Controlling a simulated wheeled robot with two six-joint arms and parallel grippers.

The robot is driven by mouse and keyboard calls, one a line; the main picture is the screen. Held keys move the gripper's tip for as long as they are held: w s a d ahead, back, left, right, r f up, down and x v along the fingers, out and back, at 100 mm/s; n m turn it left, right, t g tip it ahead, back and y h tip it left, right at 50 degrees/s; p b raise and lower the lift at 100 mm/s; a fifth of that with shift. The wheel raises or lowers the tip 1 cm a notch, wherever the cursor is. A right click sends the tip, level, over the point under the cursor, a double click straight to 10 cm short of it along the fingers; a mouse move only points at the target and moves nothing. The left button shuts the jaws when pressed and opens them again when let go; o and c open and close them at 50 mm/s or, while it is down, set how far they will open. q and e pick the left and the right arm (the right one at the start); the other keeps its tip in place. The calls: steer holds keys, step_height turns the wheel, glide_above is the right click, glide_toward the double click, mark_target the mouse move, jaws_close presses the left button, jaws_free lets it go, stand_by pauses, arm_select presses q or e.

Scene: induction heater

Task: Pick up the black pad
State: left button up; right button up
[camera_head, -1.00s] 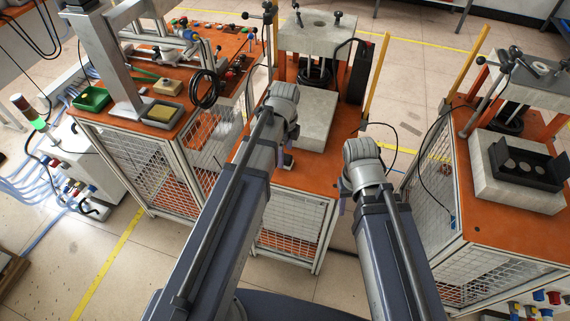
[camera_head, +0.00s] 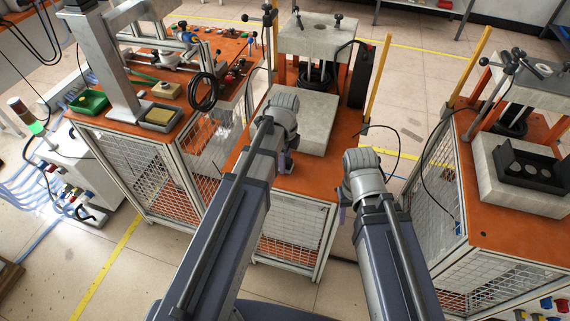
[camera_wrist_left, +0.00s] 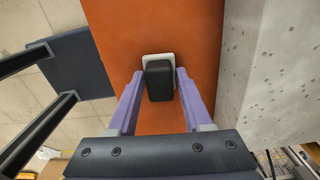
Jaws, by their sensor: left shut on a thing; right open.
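The black pad (camera_wrist_left: 159,84) shows in the left wrist view between the two purple fingers of my left gripper (camera_wrist_left: 160,75). It is a small dark block with a pale plate or backing at its far end, over the orange bench top. My left gripper is shut on it; whether it is clear of the bench I cannot tell. In the head view my left gripper (camera_head: 287,163) is low beside the grey block, and the pad is hidden there. My right gripper (camera_head: 343,203), partly hidden by its own arm, is open near the bench's right edge.
The pale speckled block (camera_head: 303,122) stands close to the right of my left gripper on the orange bench (camera_head: 281,189). A press (camera_head: 317,37) stands behind. Another press bench (camera_head: 520,238) is at right, and a bench with trays (camera_head: 160,117) at left.

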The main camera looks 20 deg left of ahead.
arm_select(q)
jaws_close()
step_height(320, 180, up, 10)
steer(key=p, duration=1)
